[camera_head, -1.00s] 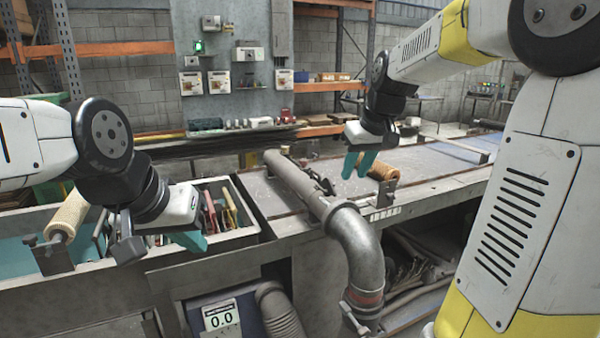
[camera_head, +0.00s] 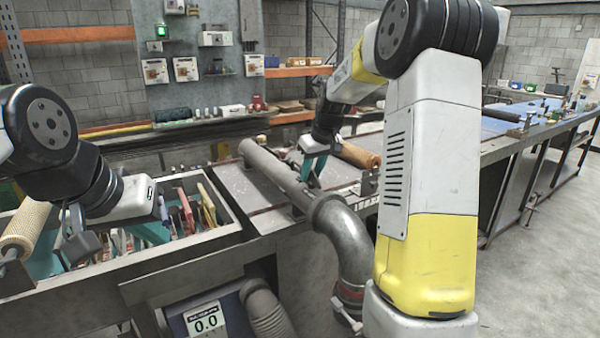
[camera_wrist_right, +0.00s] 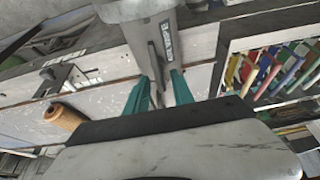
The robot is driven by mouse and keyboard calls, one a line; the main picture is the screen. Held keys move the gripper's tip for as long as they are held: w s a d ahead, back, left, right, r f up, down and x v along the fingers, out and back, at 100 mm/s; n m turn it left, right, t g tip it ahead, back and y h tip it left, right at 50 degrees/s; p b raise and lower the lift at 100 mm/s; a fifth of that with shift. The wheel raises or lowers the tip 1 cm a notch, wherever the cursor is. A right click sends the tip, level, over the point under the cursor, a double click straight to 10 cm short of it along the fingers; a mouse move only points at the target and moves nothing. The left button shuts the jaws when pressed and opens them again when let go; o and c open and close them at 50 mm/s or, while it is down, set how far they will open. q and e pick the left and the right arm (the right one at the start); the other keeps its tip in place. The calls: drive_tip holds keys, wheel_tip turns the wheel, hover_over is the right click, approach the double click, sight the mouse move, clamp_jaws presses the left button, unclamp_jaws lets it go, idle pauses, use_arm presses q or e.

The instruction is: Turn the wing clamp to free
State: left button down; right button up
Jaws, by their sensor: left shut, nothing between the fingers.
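A grey duct (camera_head: 275,172) runs along the bench and bends down through an elbow (camera_head: 345,235). A small grey winged handle (camera_head: 343,312) sits by the red band low on the elbow, partly hidden by my right arm; it looks like the wing clamp. My right gripper (camera_head: 310,168) is beside the duct, its teal fingers pointing down. In the right wrist view its fingers (camera_wrist_right: 160,92) are apart, with a grey labelled metal part (camera_wrist_right: 160,45) beyond them; I cannot tell whether they touch it. My left gripper (camera_head: 152,234) is shut and empty over the tool bin.
The tool bin (camera_head: 236,212) holds several coloured handles. A brown roll (camera_head: 358,155) lies on the bench right of my right gripper. A pale roll (camera_head: 25,225) is at far left. A display reading 0.0 (camera_head: 205,320) and a ribbed hose (camera_head: 266,308) are below the bench.

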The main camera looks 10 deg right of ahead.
drive_tip(key=shift+f, duration=0.1)
clamp_jaws()
drive_tip(key=shift+a+m, duration=0.1)
drive_tip(key=shift+m, duration=0.2)
drive_tip(key=m+h, duration=0.1)
drive_tip(key=m, duration=0.2)
drive_tip(key=m+h, duration=0.1)
drive_tip(key=m, duration=0.2)
drive_tip(key=shift+h, duration=0.4)
drive_tip(key=m+h, duration=0.1)
drive_tip(key=m, duration=0.1)
drive_tip(key=m+g, duration=0.1)
drive_tip(key=m, duration=0.2)
drive_tip(key=shift+m+h, duration=0.3)
drive_tip(key=shift+h, duration=0.1)
drive_tip(key=m+g, duration=0.1)
drive_tip(key=m, duration=0.1)
drive_tip(key=m+h, duration=0.1)
drive_tip(key=m, duration=0.2)
drive_tip(key=shift+m+g, duration=0.3)
drive_tip(key=shift+g, duration=0.1)
